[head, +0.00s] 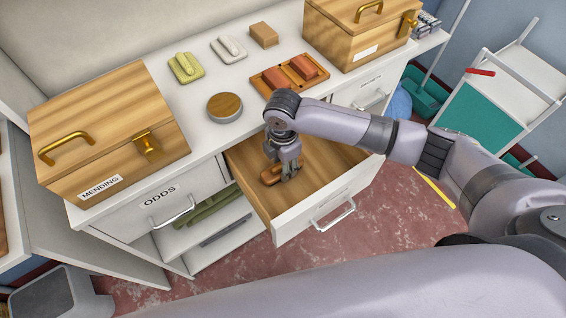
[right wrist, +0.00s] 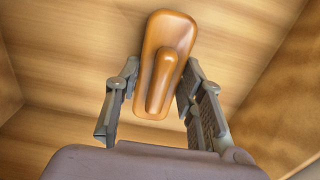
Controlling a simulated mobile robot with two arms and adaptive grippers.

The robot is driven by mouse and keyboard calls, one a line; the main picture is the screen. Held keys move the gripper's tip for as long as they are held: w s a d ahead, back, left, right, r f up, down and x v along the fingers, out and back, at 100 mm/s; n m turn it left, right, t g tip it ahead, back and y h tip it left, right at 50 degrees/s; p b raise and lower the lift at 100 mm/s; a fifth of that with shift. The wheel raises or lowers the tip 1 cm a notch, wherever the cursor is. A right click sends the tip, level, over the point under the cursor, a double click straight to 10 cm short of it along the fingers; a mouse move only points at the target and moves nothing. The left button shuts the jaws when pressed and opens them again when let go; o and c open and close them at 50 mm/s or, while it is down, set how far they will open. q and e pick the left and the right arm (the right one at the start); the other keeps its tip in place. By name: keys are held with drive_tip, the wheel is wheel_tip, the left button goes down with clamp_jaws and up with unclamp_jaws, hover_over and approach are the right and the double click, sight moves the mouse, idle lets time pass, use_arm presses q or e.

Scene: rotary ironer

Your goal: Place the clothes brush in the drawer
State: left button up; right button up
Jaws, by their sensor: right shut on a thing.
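The clothes brush (head: 270,177) is an orange-brown wooden piece with a raised grip. It is low inside the open drawer (head: 325,157), which is pulled out from the white cabinet and has a wooden interior. My right gripper (head: 284,174) reaches down into the drawer and is shut on the brush. In the right wrist view the brush (right wrist: 167,50) lies between the two fingers of the right gripper (right wrist: 160,88), over the drawer's wooden floor (right wrist: 75,75). Whether the brush touches the floor is hard to tell. My left gripper is out of view.
On the cabinet top stand a MENDING box (head: 105,125), another wooden box (head: 355,35), a round tin (head: 225,106), a tray (head: 268,84) with reddish blocks, and green (head: 186,67) and white (head: 229,48) brushes. The ODDS drawer (head: 165,205) is closed.

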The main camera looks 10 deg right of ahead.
drive_tip(key=o, duration=1.1)
drive_tip(key=shift+r, duration=3.85)
